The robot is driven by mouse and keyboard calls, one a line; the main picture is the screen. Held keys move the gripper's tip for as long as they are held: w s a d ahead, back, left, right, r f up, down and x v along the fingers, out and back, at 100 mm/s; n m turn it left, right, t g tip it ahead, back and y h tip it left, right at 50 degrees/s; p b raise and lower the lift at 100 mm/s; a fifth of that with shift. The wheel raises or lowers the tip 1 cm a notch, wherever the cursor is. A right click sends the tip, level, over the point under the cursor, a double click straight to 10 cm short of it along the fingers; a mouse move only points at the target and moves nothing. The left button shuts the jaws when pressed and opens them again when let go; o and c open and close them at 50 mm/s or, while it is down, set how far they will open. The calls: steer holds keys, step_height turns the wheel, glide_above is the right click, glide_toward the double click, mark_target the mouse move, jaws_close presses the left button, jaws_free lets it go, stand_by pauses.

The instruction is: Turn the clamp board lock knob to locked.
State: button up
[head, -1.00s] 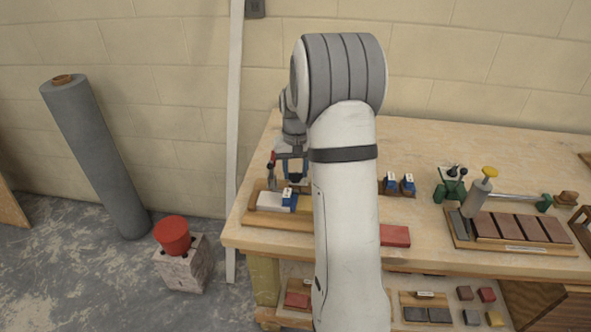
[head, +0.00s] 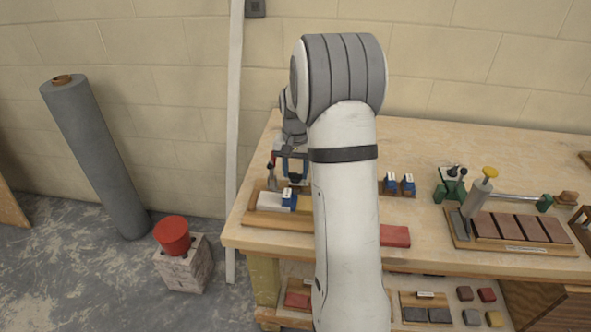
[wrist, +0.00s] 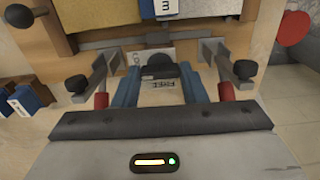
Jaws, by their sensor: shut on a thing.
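The clamp board (head: 278,222) lies at the left front of the bench, with a pale block and a blue block (head: 289,198) on it. My gripper (wrist: 160,78) is over the board, its blue fingers either side of the black lock knob (wrist: 158,70) and shut on it. A label reading FREE shows just below the knob, between the fingers. Another label, partly hidden, starts with "LO" above left of it. In the head view my gripper (head: 292,177) is small beside my arm, and the knob cannot be made out.
Small blue blocks (head: 391,184) stand right of my arm. A red block (head: 394,236) lies near the bench front. A board of brown tiles (head: 518,226) and a caulk tube (head: 478,195) are farther right. In the wrist view, a red disc (wrist: 294,28) is at upper right.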

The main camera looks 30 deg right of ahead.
mark_target(295, 173)
steer(key=o, duration=1)
step_height(295, 173, up, 7)
steer(key=shift+w, duration=0.1)
steer(key=shift+r, duration=0.4)
steer(key=shift+a+r, duration=0.1)
steer(key=shift+a, duration=0.05)
steer(key=s+a+r+n+t, duration=0.1)
steer(key=s+a+r+n, duration=0.25)
steer(key=s+a, duration=0.65)
steer(key=s+a+f+n, duration=0.1)
steer(key=s+a, duration=0.2)
steer(key=s, duration=0.5)
steer(key=s+a+n+t, duration=0.1)
steer(key=s+a+n, duration=0.1)
steer(key=s, duration=0.6)
steer(key=shift+a+f+t, duration=0.3)
steer(key=shift+a+f, duration=0.1)
steer(key=shift+a, duration=0.1)
